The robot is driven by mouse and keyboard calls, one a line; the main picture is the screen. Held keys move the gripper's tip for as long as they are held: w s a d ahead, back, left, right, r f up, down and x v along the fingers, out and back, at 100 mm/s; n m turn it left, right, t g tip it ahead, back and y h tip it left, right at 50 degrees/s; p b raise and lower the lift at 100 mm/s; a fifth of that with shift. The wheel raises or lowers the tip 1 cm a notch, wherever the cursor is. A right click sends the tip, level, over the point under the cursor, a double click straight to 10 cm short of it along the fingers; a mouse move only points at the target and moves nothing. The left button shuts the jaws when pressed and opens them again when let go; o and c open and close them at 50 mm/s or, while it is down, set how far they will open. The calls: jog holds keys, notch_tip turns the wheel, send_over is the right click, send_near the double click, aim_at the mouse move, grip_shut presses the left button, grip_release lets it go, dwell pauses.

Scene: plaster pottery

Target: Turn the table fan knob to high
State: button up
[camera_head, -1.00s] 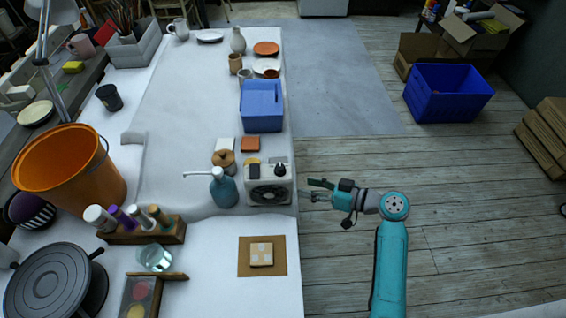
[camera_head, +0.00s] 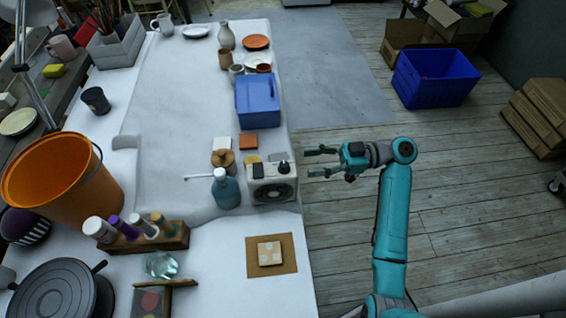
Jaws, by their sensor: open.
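The table fan (camera_head: 272,183) is a small white box with a dark round grille on its front, standing near the right edge of the white-covered table. Its black knob (camera_head: 283,167) sits on top, toward the right; its setting is too small to read. My gripper (camera_head: 312,161) is open and empty, off the table's right edge. Its fingers point left toward the fan, and a gap shows between them and the fan.
A blue pump bottle (camera_head: 225,190) stands close at the fan's left. A blue bin (camera_head: 258,102) and small tiles (camera_head: 249,142) are behind it. A brown board with a pale tile (camera_head: 270,253) lies in front.

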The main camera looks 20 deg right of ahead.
aim_at(284, 164)
jog(key=x, duration=0.8)
jog(key=shift+s, duration=0.1)
grip_shut()
